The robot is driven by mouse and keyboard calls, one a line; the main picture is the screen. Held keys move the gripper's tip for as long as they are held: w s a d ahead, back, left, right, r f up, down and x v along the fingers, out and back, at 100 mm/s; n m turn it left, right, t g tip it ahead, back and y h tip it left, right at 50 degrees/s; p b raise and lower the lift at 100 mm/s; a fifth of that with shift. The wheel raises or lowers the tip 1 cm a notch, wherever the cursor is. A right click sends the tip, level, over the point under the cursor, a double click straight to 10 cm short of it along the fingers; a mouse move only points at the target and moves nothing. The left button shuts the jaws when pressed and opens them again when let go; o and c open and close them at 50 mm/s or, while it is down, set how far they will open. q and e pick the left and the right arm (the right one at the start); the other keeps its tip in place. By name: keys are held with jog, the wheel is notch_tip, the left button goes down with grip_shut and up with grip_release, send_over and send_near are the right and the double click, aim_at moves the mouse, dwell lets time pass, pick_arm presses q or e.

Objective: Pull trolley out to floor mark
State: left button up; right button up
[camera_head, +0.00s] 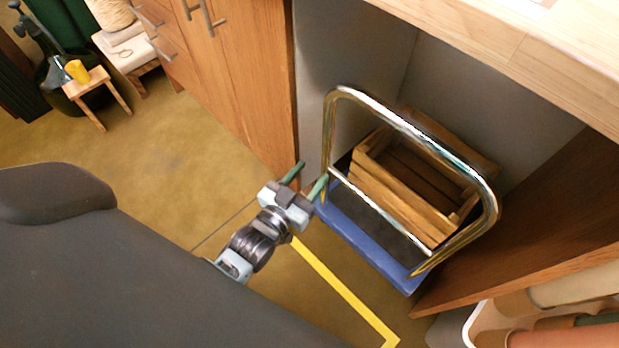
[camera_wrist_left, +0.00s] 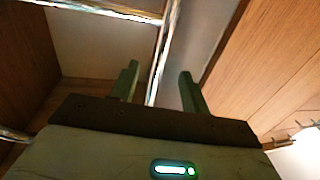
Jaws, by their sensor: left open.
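The trolley has a blue deck (camera_head: 365,238) and a tall chrome push handle (camera_head: 420,137). It stands in the bay under the counter, carrying a slatted wooden crate (camera_head: 392,197). The yellow floor mark (camera_head: 340,287) lies in front of the deck, partly hidden by my body. My left gripper (camera_head: 305,180) is open beside the handle's left upright. In the left wrist view, a chrome upright (camera_wrist_left: 162,55) appears between the open fingers of the left gripper (camera_wrist_left: 158,76); contact cannot be told. My right gripper is out of view.
Wooden cabinets (camera_head: 225,70) stand left of the bay, and a wooden panel (camera_head: 520,235) closes its right side. A light wood counter (camera_head: 520,50) overhangs it. A bin of rolls (camera_head: 560,325) is at lower right. Open floor (camera_head: 170,140) lies left of my gripper.

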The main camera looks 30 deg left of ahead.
aim_at(324, 158)
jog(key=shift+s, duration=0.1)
pick_arm(q)
jog(key=shift+w+d, duration=0.1)
jog(key=shift+w, duration=0.5)
jog(key=w, duration=0.1)
jog(key=w+b, duration=0.1)
jog(key=w, duration=0.1)
jog(key=w+b, duration=0.1)
jog(key=shift+w+d, duration=0.25)
jog(key=shift+w, duration=0.05)
jog(key=shift+w+d, duration=0.1)
jog(key=shift+w, duration=0.85)
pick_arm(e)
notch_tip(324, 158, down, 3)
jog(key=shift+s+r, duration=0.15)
pick_arm(q)
jog(key=shift+c, duration=0.3)
